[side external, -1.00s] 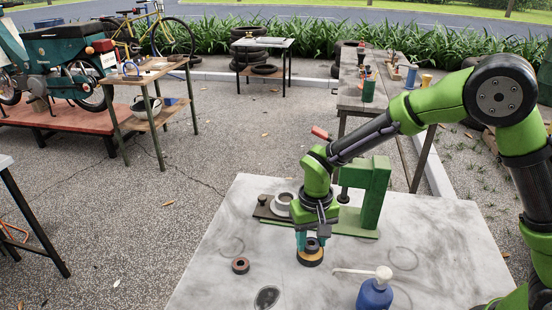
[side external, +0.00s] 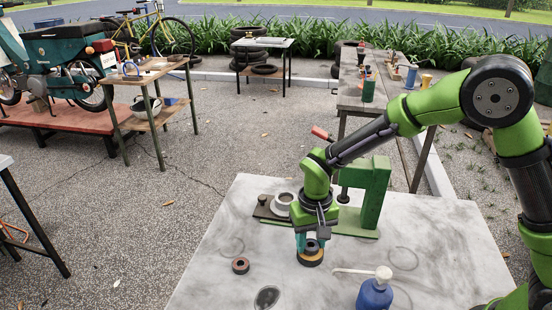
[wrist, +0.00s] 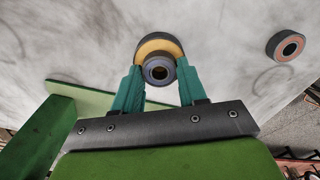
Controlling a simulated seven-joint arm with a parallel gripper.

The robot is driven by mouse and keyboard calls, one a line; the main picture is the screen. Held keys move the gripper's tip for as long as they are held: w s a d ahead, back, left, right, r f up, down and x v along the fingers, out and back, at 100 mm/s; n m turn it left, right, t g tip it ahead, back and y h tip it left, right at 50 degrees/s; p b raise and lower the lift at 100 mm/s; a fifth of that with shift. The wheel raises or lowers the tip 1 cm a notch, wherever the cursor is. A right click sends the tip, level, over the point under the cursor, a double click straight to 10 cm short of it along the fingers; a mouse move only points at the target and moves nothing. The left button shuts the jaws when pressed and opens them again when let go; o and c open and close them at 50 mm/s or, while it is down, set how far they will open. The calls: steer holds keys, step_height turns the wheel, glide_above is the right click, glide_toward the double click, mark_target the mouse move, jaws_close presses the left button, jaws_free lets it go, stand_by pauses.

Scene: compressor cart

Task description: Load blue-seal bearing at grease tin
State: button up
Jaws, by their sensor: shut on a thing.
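My gripper (wrist: 159,84) is shut on a dark bearing with a blue-grey seal ring (wrist: 158,70). In the side view the bearing (side external: 312,246) sits between the fingertips, with its hole facing up. The grease tin (side external: 310,259), a low dark round tin with an amber surface, stands on the marble table directly below. In the wrist view the tin (wrist: 160,44) shows behind the bearing, which hides part of it. I cannot tell whether the bearing touches the grease. A second bearing with a reddish seal (side external: 240,265) lies apart on the table to the left.
A green press (side external: 375,195) with a base plate stands behind my gripper. A pale ring-shaped part (side external: 284,202) sits on a dark block beside it. A blue pump bottle (side external: 375,293) stands at front right, and a dark oval (side external: 267,298) lies at front left.

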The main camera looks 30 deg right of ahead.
mark_target(311, 244)
steer(key=shift+f, duration=0.35)
stand_by(0.9)
steer(key=shift+r, duration=3.6)
